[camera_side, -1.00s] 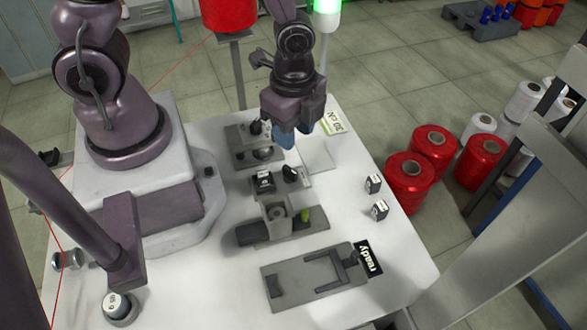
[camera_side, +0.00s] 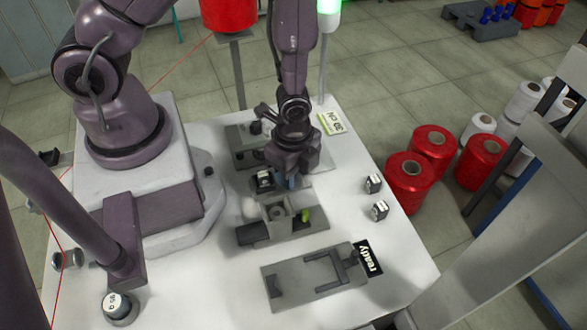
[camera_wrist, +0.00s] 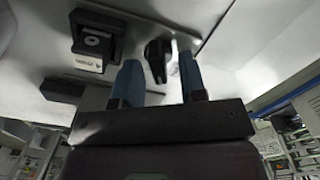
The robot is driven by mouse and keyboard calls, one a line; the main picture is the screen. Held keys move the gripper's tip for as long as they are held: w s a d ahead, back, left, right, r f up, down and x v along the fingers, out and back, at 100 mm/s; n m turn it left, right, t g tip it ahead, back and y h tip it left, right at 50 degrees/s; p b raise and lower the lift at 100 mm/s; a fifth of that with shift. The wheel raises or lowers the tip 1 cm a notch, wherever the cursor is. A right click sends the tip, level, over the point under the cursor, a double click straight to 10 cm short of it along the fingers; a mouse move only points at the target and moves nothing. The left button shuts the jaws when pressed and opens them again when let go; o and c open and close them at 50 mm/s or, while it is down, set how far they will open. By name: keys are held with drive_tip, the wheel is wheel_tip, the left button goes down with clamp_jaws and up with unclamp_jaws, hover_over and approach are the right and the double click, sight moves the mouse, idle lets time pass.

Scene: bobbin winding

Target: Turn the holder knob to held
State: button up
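A black knob (camera_wrist: 157,58) with a raised grip shows in the wrist view, between and just beyond the blue fingertips. My gripper (camera_wrist: 160,82) is open, with one finger on each side of the knob. I cannot tell whether either finger touches it. In the side view my gripper (camera_side: 289,180) is low over the table and hides the knob. The knob's label and setting cannot be read. A grey holder block (camera_side: 271,211) with a round part and a green piece stands in front of the gripper.
A black labelled block (camera_side: 263,181) stands close left of the gripper; it also shows in the wrist view (camera_wrist: 96,38). Two small labelled blocks (camera_side: 373,184) (camera_side: 380,210) stand to the right. A grey plate with a frame (camera_side: 290,292) and a "ready" sign (camera_side: 368,259) lie in front.

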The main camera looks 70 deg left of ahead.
clamp_jaws()
drive_tip(key=n, duration=0.6)
drive_tip(key=shift+w+a, duration=0.15)
drive_tip(key=shift+w, duration=0.05)
drive_tip(key=n, duration=0.5)
drive_tip(key=shift+w+a+n, duration=0.1)
drive_tip(key=shift+a+n, duration=0.15)
drive_tip(key=shift+n, duration=0.15)
idle(0.5)
unclamp_jaws()
drive_tip(key=shift+r, duration=0.15)
